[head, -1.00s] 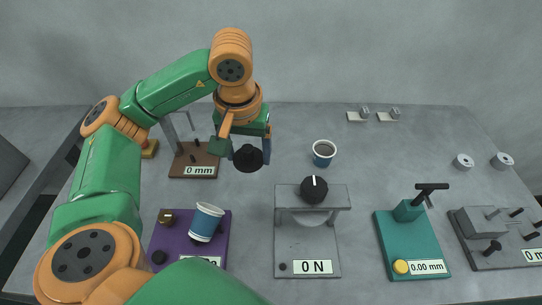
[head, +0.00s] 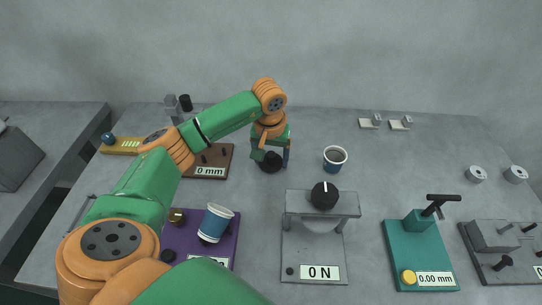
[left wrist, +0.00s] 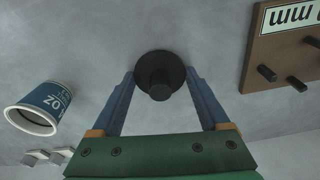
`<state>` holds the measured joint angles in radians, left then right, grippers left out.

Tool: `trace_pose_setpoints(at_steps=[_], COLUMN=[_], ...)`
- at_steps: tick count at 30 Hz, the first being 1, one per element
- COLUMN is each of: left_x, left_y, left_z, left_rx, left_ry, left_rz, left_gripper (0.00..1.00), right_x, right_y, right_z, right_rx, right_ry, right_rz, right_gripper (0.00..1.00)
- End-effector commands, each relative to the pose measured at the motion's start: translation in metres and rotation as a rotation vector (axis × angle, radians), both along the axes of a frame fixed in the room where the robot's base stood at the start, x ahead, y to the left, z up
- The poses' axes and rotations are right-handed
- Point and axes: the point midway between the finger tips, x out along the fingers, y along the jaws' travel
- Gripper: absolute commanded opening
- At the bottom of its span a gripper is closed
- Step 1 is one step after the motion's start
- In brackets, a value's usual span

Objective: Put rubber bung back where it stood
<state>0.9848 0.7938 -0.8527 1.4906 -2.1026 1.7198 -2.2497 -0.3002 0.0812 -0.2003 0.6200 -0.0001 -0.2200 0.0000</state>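The rubber bung (head: 270,163), a black round piece with a wide disc and a narrower knob, is at my left gripper (head: 271,158) in the head view. In the left wrist view the bung (left wrist: 158,78) sits between the two blue fingertips (left wrist: 160,76), which meet the sides of its disc. The left gripper looks shut on it, low over the grey table beyond the grey press. I cannot tell whether the bung touches the table. My right gripper is not in view.
The grey press (head: 316,251) and the purple board (head: 190,243) with a tilted cup (head: 215,223) are nearer. The table behind the gripper is clear.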

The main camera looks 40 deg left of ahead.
Motion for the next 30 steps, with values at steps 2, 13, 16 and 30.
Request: trace_pose_setpoints(at_steps=[2,13,16,30], left_x=[0.000,0.000,-0.003,-0.013], left_y=[0.000,-0.001,-0.002,-0.007], left_z=[0.000,0.017,0.041,0.124], left_rx=[0.000,-0.002,0.000,0.000], left_ry=[0.000,-0.003,-0.007,0.001], left_rz=[0.000,-0.001,0.000,0.000], left_gripper=[1.00,1.00,1.00,1.00], right_x=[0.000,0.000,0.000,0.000], right_y=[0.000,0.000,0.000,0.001], right_z=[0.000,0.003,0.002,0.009], right_rx=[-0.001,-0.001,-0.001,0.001], right_ry=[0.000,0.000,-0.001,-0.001], right_rz=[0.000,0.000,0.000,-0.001], right_gripper=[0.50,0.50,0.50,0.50])
